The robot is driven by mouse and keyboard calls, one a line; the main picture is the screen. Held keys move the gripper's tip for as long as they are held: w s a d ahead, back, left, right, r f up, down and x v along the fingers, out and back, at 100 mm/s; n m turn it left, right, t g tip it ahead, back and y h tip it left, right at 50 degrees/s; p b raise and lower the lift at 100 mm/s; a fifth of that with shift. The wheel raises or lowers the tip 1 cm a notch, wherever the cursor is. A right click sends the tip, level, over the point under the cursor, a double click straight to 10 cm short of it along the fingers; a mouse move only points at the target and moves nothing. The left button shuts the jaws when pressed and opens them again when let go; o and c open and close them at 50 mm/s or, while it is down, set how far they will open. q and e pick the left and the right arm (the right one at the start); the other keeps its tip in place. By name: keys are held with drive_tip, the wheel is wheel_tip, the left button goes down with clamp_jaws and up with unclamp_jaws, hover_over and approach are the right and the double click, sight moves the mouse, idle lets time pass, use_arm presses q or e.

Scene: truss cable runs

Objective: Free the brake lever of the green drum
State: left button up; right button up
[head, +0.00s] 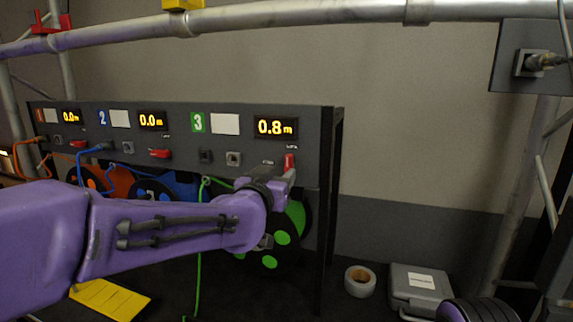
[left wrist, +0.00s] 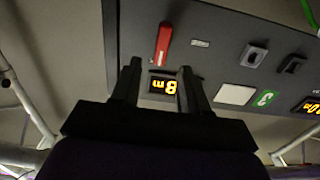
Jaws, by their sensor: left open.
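The green drum (head: 297,214) hangs under panel section 3, partly hidden by my left arm. Its red brake lever (head: 290,161) stands upright at the panel's lower right, just above my left gripper (head: 280,180). In the left wrist view the red lever (left wrist: 164,44) lies ahead of my left gripper (left wrist: 158,76). The fingers are open with nothing between them, and the lever appears apart from them. The drum 3 display (head: 276,127) reads 0.8 m. A green cable (head: 201,240) hangs down left of the drum. My right gripper is not in view.
The orange drum (head: 115,180) and blue drum (head: 184,186) sit to the left, their red levers (head: 160,153) lying sideways. A black rack post (head: 328,210) stands right of the green drum. A tape roll (head: 360,281) and grey case (head: 420,288) lie at lower right.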

sight(285, 167)
use_arm(q)
drive_tip(key=p+x, duration=0.2)
drive_tip(key=x, duration=0.5)
drive_tip(key=shift+a+f, duration=0.15)
drive_tip(key=shift+a, duration=0.05)
drive_tip(key=shift+s, duration=0.25)
clamp_jaws()
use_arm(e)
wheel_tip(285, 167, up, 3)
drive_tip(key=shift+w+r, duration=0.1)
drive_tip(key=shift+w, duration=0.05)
use_arm(q)
drive_tip(key=n, duration=0.4)
drive_tip(key=shift+w+a+f+n, duration=0.1)
drive_tip(key=shift+w+a+n, duration=0.1)
drive_tip(key=shift+n, duration=0.2)
drive_tip(key=n+b, duration=0.1)
drive_tip(key=n, duration=0.2)
drive_tip(key=n+b, duration=0.1)
drive_tip(key=n, duration=0.2)
drive_tip(key=n+b, duration=0.1)
drive_tip(key=n, duration=0.2)
drive_tip(key=shift+a+f+n, duration=0.25)
drive_tip(key=shift+f+n, duration=0.15)
drive_tip(key=shift+n+b, duration=0.7)
drive_tip(key=shift+n, duration=0.9)
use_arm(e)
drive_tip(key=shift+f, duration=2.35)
